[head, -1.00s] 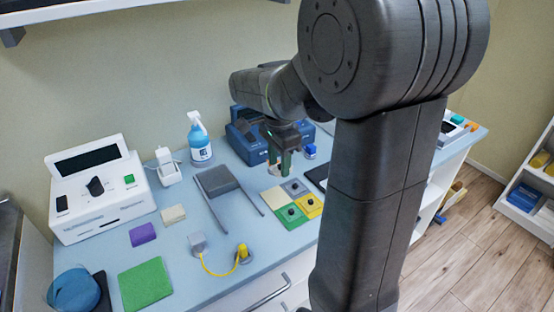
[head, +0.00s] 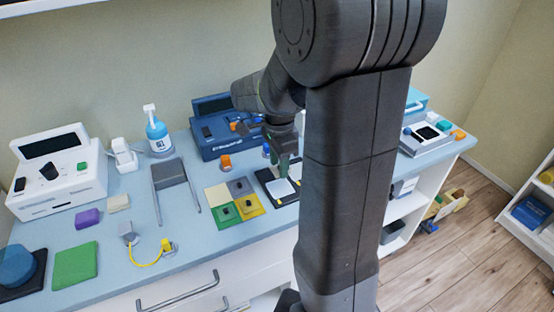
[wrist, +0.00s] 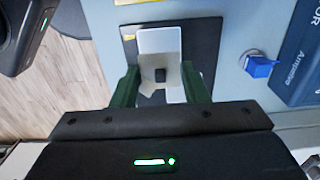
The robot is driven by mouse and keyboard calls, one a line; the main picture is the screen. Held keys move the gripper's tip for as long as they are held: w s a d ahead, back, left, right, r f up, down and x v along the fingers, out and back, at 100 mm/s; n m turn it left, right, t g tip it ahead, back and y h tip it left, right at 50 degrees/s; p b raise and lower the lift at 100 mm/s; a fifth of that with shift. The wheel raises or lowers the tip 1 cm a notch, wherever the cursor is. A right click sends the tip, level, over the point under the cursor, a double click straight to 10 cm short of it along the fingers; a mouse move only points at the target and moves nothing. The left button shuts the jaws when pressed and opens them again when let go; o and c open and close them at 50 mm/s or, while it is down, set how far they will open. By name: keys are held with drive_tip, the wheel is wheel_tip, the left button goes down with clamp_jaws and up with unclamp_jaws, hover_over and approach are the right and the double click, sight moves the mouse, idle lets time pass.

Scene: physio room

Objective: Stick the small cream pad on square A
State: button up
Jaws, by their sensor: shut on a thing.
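My gripper (wrist: 160,88) has its green fingers around a small pale pad (wrist: 149,73) with a dark stud; it is shut on this pad by its sides. In the head view my gripper (head: 284,168) is above the dark board (head: 265,177) with pale squares. One pale square (wrist: 158,39) lies above the pad in the wrist view, and another pale patch (wrist: 176,96) is partly hidden below it. The square letters cannot be read, and any gap between pad and board cannot be judged.
A holder left of the board has a bare cream quarter (head: 216,195) and studded grey (head: 240,186), green (head: 223,217) and yellow (head: 247,206) pads. A blue device (head: 215,135) stands behind, with a blue-capped item (wrist: 262,66) near the board.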

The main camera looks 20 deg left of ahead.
sight(278, 188)
drive_tip(key=shift+f+b, duration=2.2)
drive_tip(key=shift+f, duration=0.55)
drive_tip(key=shift+s+f, duration=0.1)
drive_tip(key=shift+f, duration=0.55)
idle(1.6)
drive_tip(key=shift+r+p, duration=0.1)
drive_tip(key=shift+p, duration=0.25)
idle(1.8)
drive_tip(key=o, duration=0.9)
drive_tip(key=shift+r, duration=0.1)
